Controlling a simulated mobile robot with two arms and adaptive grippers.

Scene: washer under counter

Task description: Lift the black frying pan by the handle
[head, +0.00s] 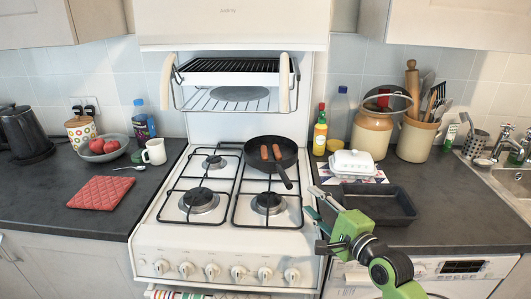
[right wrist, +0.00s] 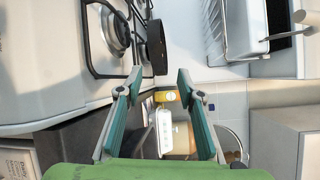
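The black frying pan (head: 262,158) sits on the back right burner of the white stove, with two sausages (head: 270,152) in it. Its handle (head: 284,177) points toward the front right. In the right wrist view the pan (right wrist: 156,47) shows at the upper middle, beyond the fingers. My right gripper (head: 315,202) is open and empty, near the stove's right edge, in front of and apart from the handle. Its two teal fingers (right wrist: 160,85) stand wide apart in the right wrist view. My left gripper is not in view.
A black baking tray (head: 378,204) and a white butter dish (head: 352,163) are on the right counter near my arm. An oil bottle (head: 320,135) stands right of the pan. A grill rack (head: 238,98) hangs above the stove. The front burners (head: 270,203) are empty.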

